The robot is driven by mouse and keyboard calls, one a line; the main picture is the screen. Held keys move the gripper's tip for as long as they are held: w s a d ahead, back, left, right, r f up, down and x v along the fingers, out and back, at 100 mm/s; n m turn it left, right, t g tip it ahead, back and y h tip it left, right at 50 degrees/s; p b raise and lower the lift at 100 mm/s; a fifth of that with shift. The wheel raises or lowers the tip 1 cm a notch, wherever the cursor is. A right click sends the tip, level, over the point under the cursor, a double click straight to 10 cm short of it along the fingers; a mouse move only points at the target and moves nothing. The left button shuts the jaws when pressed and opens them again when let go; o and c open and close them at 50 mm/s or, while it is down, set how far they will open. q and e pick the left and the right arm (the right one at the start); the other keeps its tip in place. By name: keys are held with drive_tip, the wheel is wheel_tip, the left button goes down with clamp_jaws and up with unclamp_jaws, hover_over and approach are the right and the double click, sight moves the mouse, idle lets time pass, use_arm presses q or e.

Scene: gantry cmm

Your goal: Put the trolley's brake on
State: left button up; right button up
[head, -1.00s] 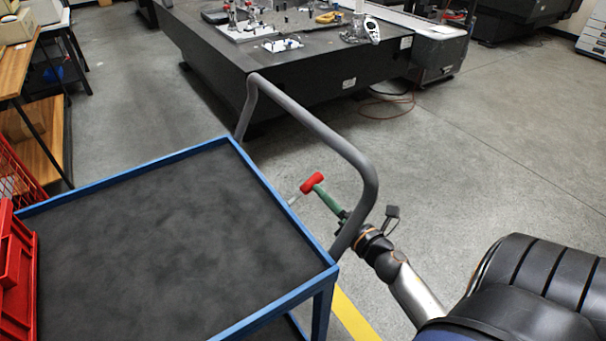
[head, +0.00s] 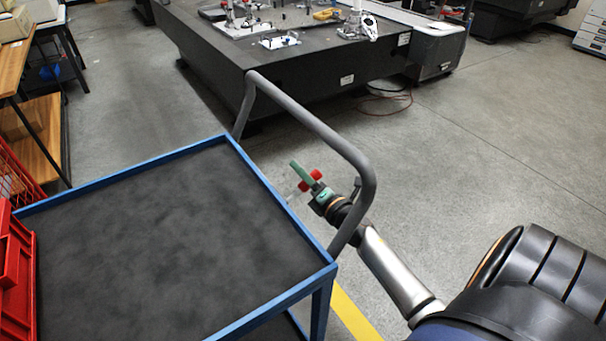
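The trolley (head: 240,140) has a blue frame, a dark top and a grey tube handle (head: 318,128) at its right end. A small red piece (head: 315,175), perhaps the brake lever's grip, shows between the handle and the top's edge, beside a thin pale part. My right gripper (head: 303,174), with green fingers, reaches through below the handle tube. Its fingers cross in front of the red piece; I cannot tell whether they touch it. Whether they are parted is too small to see. My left gripper is not in view.
A red bin (head: 15,275) sits at the trolley's left edge. A dark measuring table (head: 290,85) with fixtures stands behind the handle. A wooden-shelved bench (head: 38,130) is at the far left. The grey floor at right is open, with a yellow line (head: 352,316) near the trolley.

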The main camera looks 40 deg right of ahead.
clamp_jaws()
idle(1.2)
